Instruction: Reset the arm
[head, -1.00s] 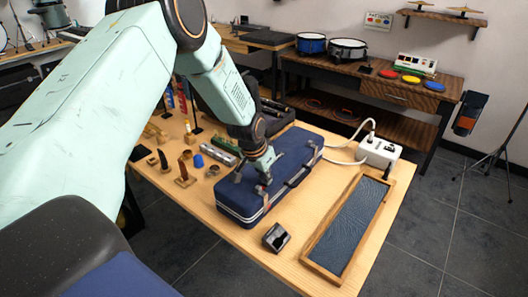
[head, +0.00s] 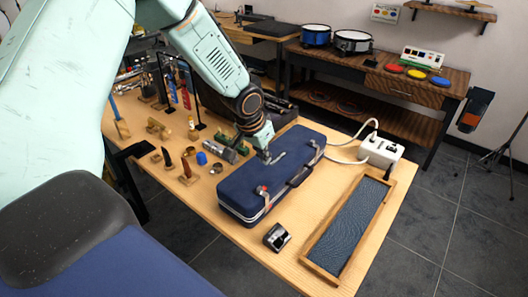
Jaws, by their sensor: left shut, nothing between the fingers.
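My left arm comes in from the upper left. Its gripper (head: 268,158) is shut and empty, over the back left part of the closed dark blue case (head: 265,180). I cannot tell whether the fingertips touch the lid. The case lies on the wooden table (head: 225,232), with its latches and handle along the front right side. My right gripper is not in view.
A wooden tray with a dark textured inside (head: 350,225) and a small black-and-silver object (head: 277,237) lie right of the case. A white power box (head: 381,150) stands behind the tray. Several small instruments crowd the table's left. A bench (head: 390,85) with drums stands behind.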

